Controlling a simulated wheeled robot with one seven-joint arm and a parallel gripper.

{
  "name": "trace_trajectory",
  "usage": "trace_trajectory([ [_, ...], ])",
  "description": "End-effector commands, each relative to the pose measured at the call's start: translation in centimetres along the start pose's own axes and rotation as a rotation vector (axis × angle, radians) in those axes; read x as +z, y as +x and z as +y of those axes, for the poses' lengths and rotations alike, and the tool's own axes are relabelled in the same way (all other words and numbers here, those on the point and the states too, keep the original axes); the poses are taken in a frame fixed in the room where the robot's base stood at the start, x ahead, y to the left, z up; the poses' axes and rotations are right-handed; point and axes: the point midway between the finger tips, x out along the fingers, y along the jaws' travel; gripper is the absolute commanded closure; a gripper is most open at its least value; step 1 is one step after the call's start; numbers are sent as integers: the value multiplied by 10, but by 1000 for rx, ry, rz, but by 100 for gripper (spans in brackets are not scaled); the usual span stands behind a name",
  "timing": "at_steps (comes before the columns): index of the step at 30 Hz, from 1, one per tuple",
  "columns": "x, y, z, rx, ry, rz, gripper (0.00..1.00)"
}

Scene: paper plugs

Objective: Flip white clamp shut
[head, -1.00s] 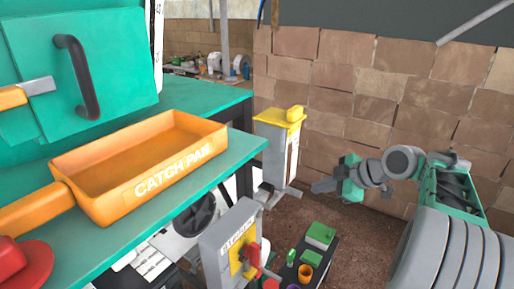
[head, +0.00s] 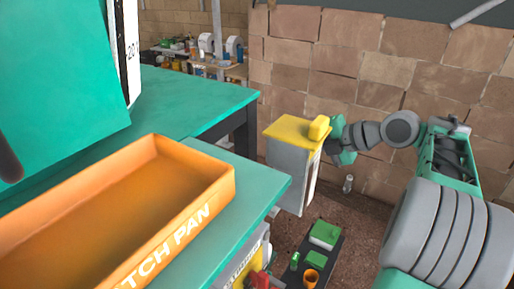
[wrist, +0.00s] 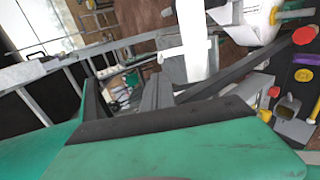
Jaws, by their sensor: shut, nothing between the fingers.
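I cannot pick out the white clamp with certainty in the head view. In the wrist view a bright white bar (wrist: 194,35) stands beyond my fingers, with a white body beside it; I cannot tell whether either is the clamp. My gripper (head: 336,128) is at the right edge of the grey box with a yellow top (head: 288,133), and its fingertips are partly hidden there. I cannot tell whether it touches the box. In the wrist view my gripper (wrist: 157,92) shows its dark fingers past the green hand. It is shut and holds nothing.
An orange catch pan (head: 205,193) sits on the green bench (head: 262,180) at left. Below are a dark tray (head: 290,275) with green blocks and an orange cup (head: 310,277). A brick wall (head: 370,60) stands behind. The floor (head: 352,225) at right is mostly open.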

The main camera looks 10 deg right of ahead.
Motion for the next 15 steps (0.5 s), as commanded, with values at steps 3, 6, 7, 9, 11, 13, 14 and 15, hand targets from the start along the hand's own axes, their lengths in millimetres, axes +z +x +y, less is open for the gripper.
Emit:
trace_trajectory([
  [3, -3, 4, 2, 0, -4, 8, 100],
  [6, -4, 6, 3, 0, -6, 12, 100],
  [7, -4, 7, 3, 0, -6, 13, 100],
  [9, -5, 11, 3, 0, -7, 14, 100],
  [11, -5, 18, 2, 0, -7, 16, 100],
  [13, -6, 29, 2, -1, -8, 16, 100],
  [14, -6, 35, 2, -1, -7, 15, 100],
  [15, -6, 42, 6, 1, -4, 16, 100],
])
